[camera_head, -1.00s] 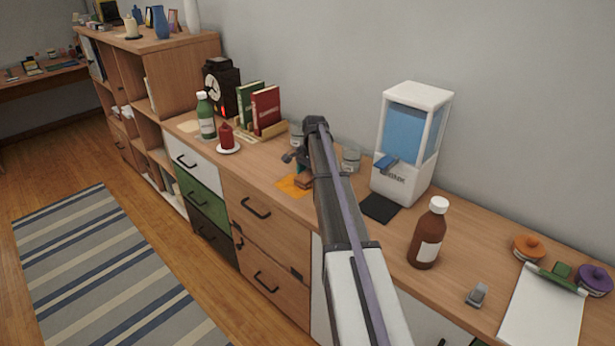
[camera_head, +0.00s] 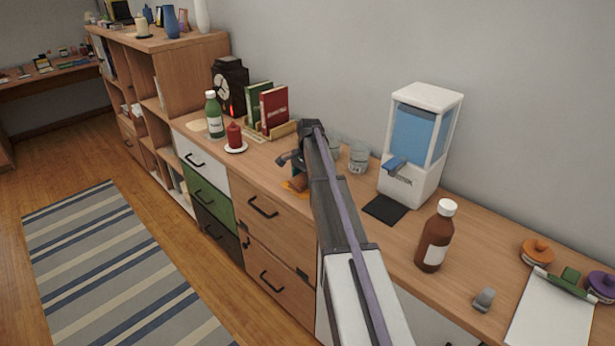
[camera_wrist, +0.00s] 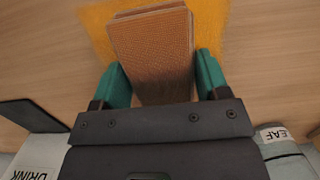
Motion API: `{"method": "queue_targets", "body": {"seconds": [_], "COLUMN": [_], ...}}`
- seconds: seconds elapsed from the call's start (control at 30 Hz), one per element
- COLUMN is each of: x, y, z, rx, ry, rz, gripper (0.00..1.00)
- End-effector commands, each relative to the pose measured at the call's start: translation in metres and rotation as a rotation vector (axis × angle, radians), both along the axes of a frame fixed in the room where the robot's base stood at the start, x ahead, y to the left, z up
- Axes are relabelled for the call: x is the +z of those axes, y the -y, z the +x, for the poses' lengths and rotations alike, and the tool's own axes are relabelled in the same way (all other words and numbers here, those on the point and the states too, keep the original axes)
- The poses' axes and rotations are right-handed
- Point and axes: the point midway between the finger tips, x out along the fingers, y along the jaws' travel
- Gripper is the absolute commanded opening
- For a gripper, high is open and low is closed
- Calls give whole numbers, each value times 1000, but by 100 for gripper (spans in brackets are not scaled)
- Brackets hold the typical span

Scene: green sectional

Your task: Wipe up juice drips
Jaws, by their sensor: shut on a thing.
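My gripper (camera_wrist: 160,78) is shut on a brown, textured sponge block (camera_wrist: 151,45), which sits between its teal fingers. In the wrist view the sponge is over an orange patch (camera_wrist: 212,22) of juice on the wooden top, and the patch shows on both sides of it. In the head view my gripper (camera_head: 299,172) is low over the dresser top (camera_head: 335,205), near its front edge. Only a small bit of orange (camera_head: 288,186) shows there beside the sponge. My arm hides part of the surface. I cannot tell how firmly the sponge touches the top.
A glass (camera_head: 358,158) and a water dispenser (camera_head: 418,145) with a black mat (camera_head: 386,209) stand right of my gripper. A brown bottle (camera_head: 435,237) is nearer. A red candle (camera_head: 235,138), books (camera_head: 274,109) and a green bottle (camera_head: 214,115) stand left.

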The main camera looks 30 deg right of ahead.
Motion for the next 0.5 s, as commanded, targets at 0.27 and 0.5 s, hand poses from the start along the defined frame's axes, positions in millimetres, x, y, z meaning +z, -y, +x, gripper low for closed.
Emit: {"method": "queue_targets", "body": {"seconds": [0.27,0.5], "x": [-3,-3], "y": [-29,-35], "z": [-10,-11], "rx": [2,1], "ry": [0,0], "rz": [1,1], "gripper": [50,50]}}
